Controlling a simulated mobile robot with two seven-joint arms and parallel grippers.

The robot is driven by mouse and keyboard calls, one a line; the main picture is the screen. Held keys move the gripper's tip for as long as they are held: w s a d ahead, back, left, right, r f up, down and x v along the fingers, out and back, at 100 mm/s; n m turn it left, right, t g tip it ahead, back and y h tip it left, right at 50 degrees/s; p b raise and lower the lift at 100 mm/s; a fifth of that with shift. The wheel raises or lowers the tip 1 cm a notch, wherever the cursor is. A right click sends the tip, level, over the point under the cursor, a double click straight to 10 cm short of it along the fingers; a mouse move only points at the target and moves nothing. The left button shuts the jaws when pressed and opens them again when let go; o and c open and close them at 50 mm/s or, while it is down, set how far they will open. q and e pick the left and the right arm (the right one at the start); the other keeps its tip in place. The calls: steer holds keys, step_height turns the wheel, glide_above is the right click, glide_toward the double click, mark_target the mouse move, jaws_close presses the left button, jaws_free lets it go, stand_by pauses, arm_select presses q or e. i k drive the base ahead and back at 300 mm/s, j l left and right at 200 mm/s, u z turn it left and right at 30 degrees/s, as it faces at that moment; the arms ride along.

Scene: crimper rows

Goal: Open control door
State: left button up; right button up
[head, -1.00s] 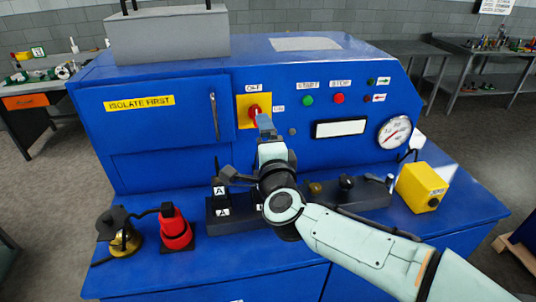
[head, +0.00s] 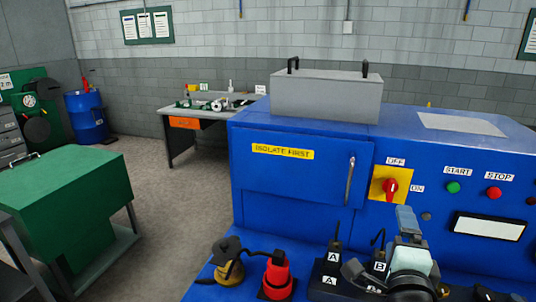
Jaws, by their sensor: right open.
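The control door (head: 305,175) is a blue panel on the machine's front with a yellow "ISOLATE FIRST" label. It looks shut. Its vertical metal handle (head: 350,180) is near its right edge. Right of it is a red rotary switch (head: 391,186) on a yellow plate, with OFF above and ON at its right. I cannot clearly tell which way the knob points. My right gripper (head: 407,218) is open, pointing up, in front of the panel and just below right of the switch in the picture. It is right of the handle and apart from it. My left gripper is out of view.
A grey box (head: 325,97) sits on top. A green cabinet (head: 65,205) stands left; the floor between is clear.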

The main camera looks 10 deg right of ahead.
mark_target(327, 170)
steer(key=k+j, duration=0.7)
steer(key=k, duration=0.15)
